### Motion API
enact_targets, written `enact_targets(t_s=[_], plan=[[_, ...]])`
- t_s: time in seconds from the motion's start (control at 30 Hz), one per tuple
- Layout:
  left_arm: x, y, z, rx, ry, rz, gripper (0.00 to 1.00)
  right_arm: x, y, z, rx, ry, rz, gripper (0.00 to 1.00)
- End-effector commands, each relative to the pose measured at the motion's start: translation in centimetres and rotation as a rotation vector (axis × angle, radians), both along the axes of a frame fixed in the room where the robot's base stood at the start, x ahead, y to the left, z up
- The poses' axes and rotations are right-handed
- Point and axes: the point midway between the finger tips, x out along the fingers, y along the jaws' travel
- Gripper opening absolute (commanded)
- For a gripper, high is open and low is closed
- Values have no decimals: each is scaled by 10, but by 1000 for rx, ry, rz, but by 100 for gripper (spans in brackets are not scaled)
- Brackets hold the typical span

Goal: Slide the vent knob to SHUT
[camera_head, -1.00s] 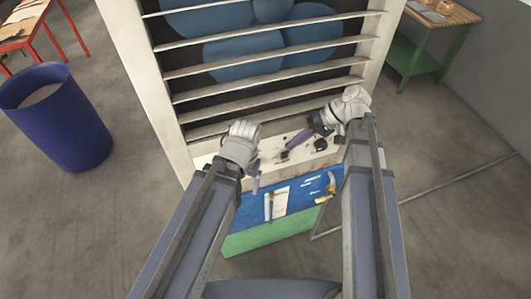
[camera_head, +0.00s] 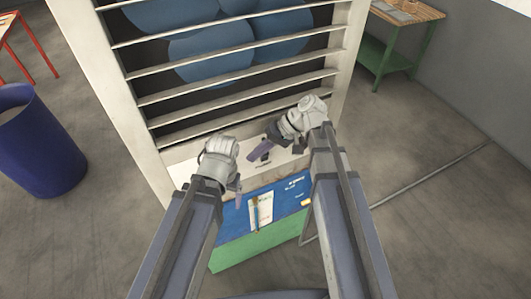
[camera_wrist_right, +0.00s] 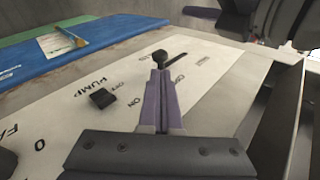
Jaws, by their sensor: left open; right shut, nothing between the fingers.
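The vent knob appears to be the small round black knob (camera_wrist_right: 159,56) at one end of a dark slot (camera_wrist_right: 176,61) in the white panel, in the right wrist view. My right gripper (camera_wrist_right: 160,72) is shut and empty, its purple fingertips right at the knob. I cannot tell whether they touch it. The small lettering near the slot is too blurred to read. In the head view my right gripper (camera_head: 257,152) is over the panel (camera_head: 190,168), covering part of it. My left gripper (camera_head: 238,196) is open and empty, low at the panel's front edge.
A black switch (camera_wrist_right: 102,98) by the PUMP, ON and OFF lettering stands beside my right fingers. A blue surface (camera_wrist_right: 60,50) with a paper and pencil lies beyond. The louvred cabinet (camera_head: 230,90) rises behind the panel; a blue bin (camera_head: 40,140) stands left.

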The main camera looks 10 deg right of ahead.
Motion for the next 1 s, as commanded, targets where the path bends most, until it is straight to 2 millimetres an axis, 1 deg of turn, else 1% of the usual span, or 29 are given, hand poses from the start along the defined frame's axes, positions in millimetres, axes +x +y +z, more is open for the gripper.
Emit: enact_targets(t_s=[0.03,0.2,0.3,0.5,0.87,0.93,1.0], plan=[[0,0,-14,0,0,-2,87,-2,8,-14,0,0,4,0],[0,0,-30,1,0,-4,87,-3,27,-30,0,0,3,0],[0,0,-36,1,0,-4,87,-3,34,-36,0,1,1,0],[0,0,-41,1,0,-3,87,-4,42,-41,0,0,0,0],[0,0,-41,1,0,-3,87,-4,43,-41,0,0,0,0],[0,0,-41,1,0,-3,87,-6,47,-41,0,1,2,0],[0,0,-41,1,0,-3,87,-10,58,-41,0,1,4,0]])
